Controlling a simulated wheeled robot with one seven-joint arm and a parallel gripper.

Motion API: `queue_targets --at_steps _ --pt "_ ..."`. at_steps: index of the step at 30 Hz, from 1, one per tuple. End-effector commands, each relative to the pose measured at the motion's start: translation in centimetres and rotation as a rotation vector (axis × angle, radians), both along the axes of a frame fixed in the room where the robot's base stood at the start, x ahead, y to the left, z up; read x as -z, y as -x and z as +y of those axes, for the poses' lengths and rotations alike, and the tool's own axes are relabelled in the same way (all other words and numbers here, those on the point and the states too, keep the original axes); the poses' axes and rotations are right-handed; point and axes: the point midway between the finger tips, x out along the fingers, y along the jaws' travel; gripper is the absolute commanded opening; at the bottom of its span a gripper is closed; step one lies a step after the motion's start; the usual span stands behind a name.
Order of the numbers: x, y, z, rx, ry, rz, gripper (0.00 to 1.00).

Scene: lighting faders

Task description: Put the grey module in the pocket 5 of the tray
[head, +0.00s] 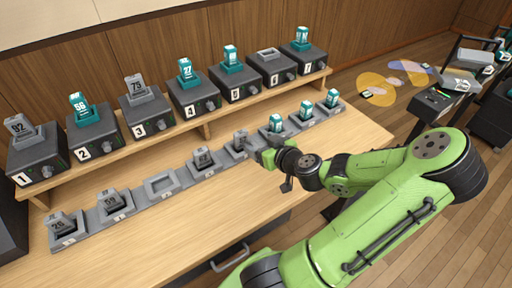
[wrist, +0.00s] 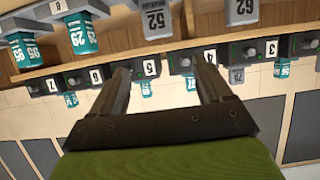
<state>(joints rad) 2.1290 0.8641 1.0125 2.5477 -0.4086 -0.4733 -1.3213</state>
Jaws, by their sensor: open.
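A grey module marked 52 (wrist: 155,20) stands in the long grey tray (head: 136,210), in the fifth pocket from the left; it also shows in the head view (head: 240,141). The pocket labels are too small to read surely. My gripper (wrist: 163,66) is open and empty, its fingers pointing toward that module with a gap before it; in the head view it is just right of the module. More grey modules (head: 203,158) (head: 112,200) (head: 62,223) stand in the tray to the left. The third pocket from the left (head: 160,185) is empty.
Teal modules (head: 276,123) fill the tray's right end. Behind, a raised shelf (head: 140,146) holds numbered dark boxes, most with teal or grey modules; box 6 (head: 272,68) has an empty grey socket. The table front (head: 190,225) is clear. A cart (head: 440,100) stands at right.

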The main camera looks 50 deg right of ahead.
Motion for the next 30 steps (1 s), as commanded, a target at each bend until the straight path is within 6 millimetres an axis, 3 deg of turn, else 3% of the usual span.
queue_targets --at_steps 4,6,11,16,20,23,27,30 --pt "0.1 -0.1 0.4 -0.014 -0.002 0.01 0.78" --pt "0.7 -1.0 1.8 -0.067 -0.011 0.053 0.78" --pt "3.0 -3.3 8.5 -0.294 -0.053 0.295 0.78" --pt "3.3 -2.9 15.0 -0.438 -0.039 0.603 0.78" --pt "0.5 -1.7 18.9 -0.433 0.026 0.773 0.78" --pt "-2.9 -0.2 21.8 -0.387 0.07 0.821 0.78" --pt "-8.0 3.2 25.7 -0.318 0.066 0.781 0.78" --pt "-10.5 6.2 27.7 -0.296 0.004 0.726 0.78"
